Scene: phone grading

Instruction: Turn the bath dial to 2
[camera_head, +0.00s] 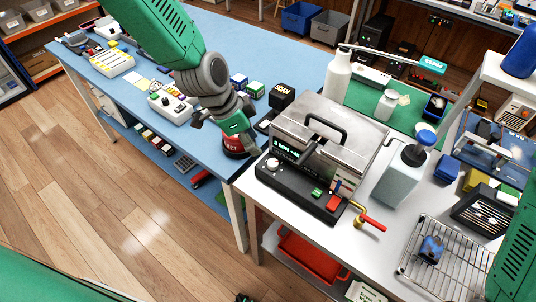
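The bath (340,125) is a grey metal box with a black lid handle, standing on the white table right of centre. Its black front panel (300,190) carries a pale round dial (272,164) at the left end, a small lit display (285,149), and green and red buttons. The dial's setting is too small to read. My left gripper (227,139) points down with its fingers spread, left of the bath and apart from the dial. A red object marked "...ECT" (234,147) is partly hidden behind it. My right gripper is not in view; only a green arm part shows at the right edge.
A black SCAN box (282,96) stands behind the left gripper. A red-handled valve (371,222) juts out at the bath's right front. A pump bottle (397,180) and wire rack (442,262) stand to the right. Wood floor lies open at left.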

